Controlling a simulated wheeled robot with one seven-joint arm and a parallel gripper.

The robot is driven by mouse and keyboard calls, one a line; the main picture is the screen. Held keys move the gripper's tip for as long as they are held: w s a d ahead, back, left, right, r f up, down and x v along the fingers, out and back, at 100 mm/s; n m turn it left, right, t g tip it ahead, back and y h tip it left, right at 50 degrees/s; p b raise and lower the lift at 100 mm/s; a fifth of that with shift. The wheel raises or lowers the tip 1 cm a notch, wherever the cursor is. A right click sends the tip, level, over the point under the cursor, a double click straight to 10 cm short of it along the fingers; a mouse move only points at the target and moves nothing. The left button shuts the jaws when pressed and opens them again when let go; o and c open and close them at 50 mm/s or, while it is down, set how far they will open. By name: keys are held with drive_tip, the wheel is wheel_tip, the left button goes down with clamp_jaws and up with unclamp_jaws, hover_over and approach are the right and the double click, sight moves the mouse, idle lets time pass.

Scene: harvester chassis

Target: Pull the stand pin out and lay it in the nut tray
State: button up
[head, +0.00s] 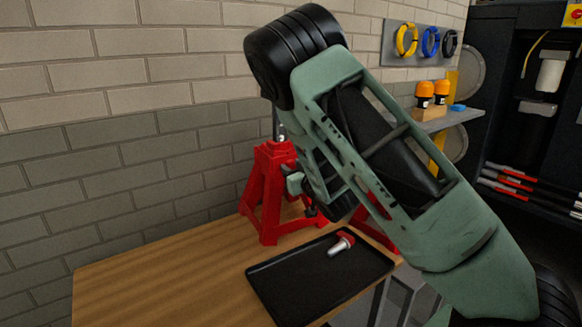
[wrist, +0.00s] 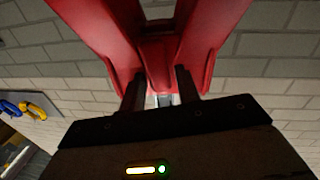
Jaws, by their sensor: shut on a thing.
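The red jack stand (head: 270,190) stands upright on the wooden bench, close to the brick wall. It fills the top of the wrist view (wrist: 165,50). My gripper (wrist: 160,95) is up against the stand's neck. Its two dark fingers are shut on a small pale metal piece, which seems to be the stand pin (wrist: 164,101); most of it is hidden. In the head view my arm hides the fingers. The black nut tray (head: 280,292) lies on the bench in front of the stand.
The wooden bench (head: 150,275) is clear left of the tray. Another red stand part (head: 388,240) shows behind my arm. A shelf with orange-capped bottles (head: 424,92) and a panel of cable coils (head: 430,42) are on the wall at the right.

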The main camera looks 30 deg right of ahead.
drive_tip(key=s+b, duration=0.1)
drive_tip(key=s, duration=0.6)
drive_tip(key=shift+a, duration=0.25)
idle(0.7)
drive_tip(key=shift+s, duration=0.1)
idle(0.7)
